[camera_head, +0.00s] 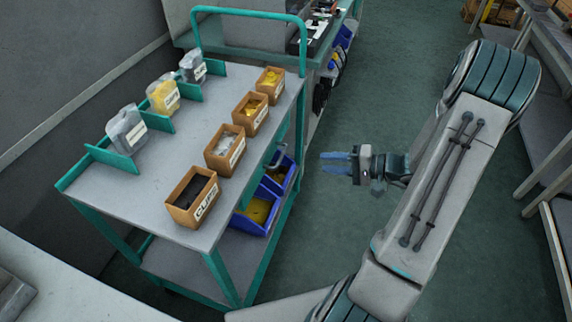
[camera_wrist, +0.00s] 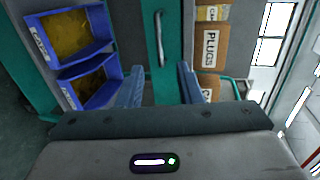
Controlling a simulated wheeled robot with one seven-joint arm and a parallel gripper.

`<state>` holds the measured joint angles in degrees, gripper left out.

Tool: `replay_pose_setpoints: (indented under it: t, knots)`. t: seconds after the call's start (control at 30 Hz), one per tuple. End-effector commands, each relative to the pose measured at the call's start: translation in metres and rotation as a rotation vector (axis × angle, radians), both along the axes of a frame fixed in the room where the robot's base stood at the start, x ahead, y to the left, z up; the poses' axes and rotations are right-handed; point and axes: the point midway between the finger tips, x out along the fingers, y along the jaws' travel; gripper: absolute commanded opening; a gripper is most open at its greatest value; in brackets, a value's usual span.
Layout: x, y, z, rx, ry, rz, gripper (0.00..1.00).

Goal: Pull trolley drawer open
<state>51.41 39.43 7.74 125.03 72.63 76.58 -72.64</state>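The trolley (camera_head: 150,190) has a grey top and a teal frame and stands left of centre in the head view. Its drawer front is a teal panel (camera_wrist: 168,75) in the wrist view, with a pale bar handle (camera_wrist: 159,38). The handle also shows at the trolley's right side in the head view (camera_head: 279,157). My gripper (camera_head: 337,162) is to the right of the trolley, pointing at that side, apart from the handle. In the wrist view my gripper (camera_wrist: 160,82) is open, its blue fingers spread and empty, with the handle lying beyond the gap.
Blue bins (camera_head: 259,211) with yellow contents sit on the trolley's lower level, beside the drawer. Cardboard boxes (camera_head: 192,196) line the top's near edge. A workbench (camera_head: 335,50) stands behind. The green floor right of the trolley is clear.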

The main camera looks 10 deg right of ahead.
Motion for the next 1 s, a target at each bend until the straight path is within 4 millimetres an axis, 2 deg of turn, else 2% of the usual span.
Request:
replay_pose_setpoints:
  t: [0.17, 0.7, 1.0]
  knots:
    - [0.007, 0.003, -0.006, 0.012, -0.014, -0.019, 0.32]
    - [0.063, 0.089, -0.028, 0.012, -0.009, -0.016, 0.32]
    - [0.076, 0.108, -0.033, 0.009, -0.011, -0.019, 0.32]
